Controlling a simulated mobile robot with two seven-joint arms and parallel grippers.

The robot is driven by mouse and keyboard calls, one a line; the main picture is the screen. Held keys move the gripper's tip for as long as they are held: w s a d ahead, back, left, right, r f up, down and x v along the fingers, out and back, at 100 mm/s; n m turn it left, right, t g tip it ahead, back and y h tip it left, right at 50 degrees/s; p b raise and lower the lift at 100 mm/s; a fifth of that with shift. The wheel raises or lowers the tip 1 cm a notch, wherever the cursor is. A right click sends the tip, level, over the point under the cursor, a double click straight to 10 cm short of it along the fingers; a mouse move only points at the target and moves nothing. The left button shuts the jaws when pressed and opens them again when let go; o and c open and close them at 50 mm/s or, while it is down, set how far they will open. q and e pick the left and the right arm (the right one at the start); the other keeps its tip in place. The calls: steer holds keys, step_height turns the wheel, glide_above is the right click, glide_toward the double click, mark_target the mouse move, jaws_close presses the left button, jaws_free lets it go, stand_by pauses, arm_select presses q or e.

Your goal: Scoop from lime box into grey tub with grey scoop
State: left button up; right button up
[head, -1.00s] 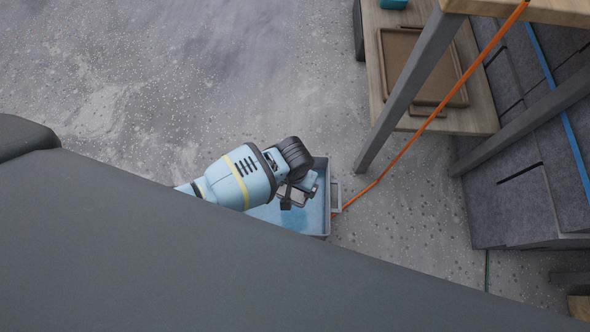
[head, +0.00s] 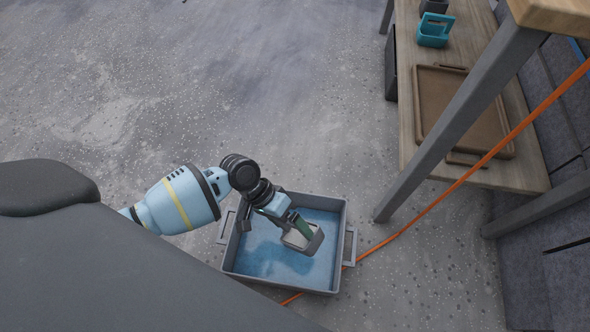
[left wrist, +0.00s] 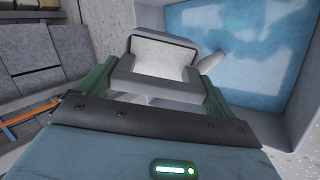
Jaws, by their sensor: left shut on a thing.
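The grey tub (head: 345,225) stands on the floor with handles at its sides and a patchy blue inside. My left gripper (head: 299,222) reaches over it from the left, shut on the grey scoop (head: 316,243). The scoop is above the blue inside, apart from the rim. In the left wrist view the scoop (left wrist: 185,43) sits between the green fingers, with a pale inside; whether that is material or bare surface I cannot tell. The tub (left wrist: 285,125) shows behind it at the right. No lime box is in view. My right gripper is not in view.
A wooden shelf (head: 415,150) at the right carries a brown tray (head: 428,98), a teal holder (head: 434,32) and a dark container (head: 433,6). A grey table leg (head: 440,135) rises beside the tub. An orange cable (head: 425,215) passes it. The floor at upper left is clear.

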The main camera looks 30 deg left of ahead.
arm_select(q)
steer(key=h+b, duration=0.1)
steer(key=a+h+b, duration=0.1)
steer(key=b, duration=0.1)
steer(key=shift+w+a+f, duration=0.1)
steer(key=shift+a+f, duration=0.05)
steer(key=shift+f, duration=0.25)
steer(key=shift+a+h+b, duration=0.2)
steer(key=shift+h+b, duration=0.3)
steer(key=shift+h, duration=0.1)
steer(key=a+h, duration=0.1)
steer(key=h, duration=0.2)
steer(key=shift+w+a+f+g, duration=0.1)
steer(key=shift+a+f+g, duration=0.2)
steer(key=shift+a+f, duration=0.1)
steer(key=shift+a+f+h, duration=0.25)
steer(key=shift+a+h, duration=0.05)
steer(key=shift+h, duration=0.6)
steer(key=shift+w+a+f+h, duration=0.1)
steer(key=shift+a+f+h, duration=0.2)
steer(key=shift+h, duration=0.4)
steer(key=shift+g, duration=0.3)
